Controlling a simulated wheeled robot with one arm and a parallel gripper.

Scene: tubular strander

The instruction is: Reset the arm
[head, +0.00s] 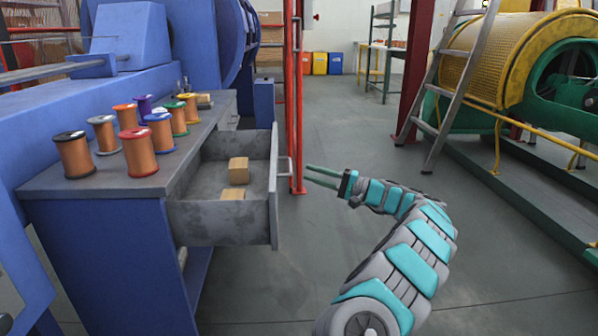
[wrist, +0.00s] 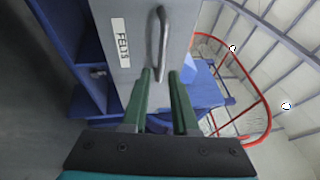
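My gripper (head: 307,173) is at the end of my teal and grey arm, just right of the open drawer (head: 275,190) in the head view. Its two green fingers are apart with nothing held between them. In the wrist view the fingertips (wrist: 161,76) point at the drawer front (wrist: 125,75), which has a label that seems to read "FELTS". The drawer's handle (wrist: 161,40) is just ahead of the fingertips and the gap between them. In the head view, the handle (head: 285,167) and the fingertips look slightly apart.
Two small cardboard boxes (head: 238,170) lie in the drawer. Several spools (head: 138,153) stand on the bench top (head: 100,185). A red post (head: 297,100) rises behind the drawer. A ladder (head: 460,85) and yellow-green machine (head: 500,60) stand right. The floor (head: 350,120) between is clear.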

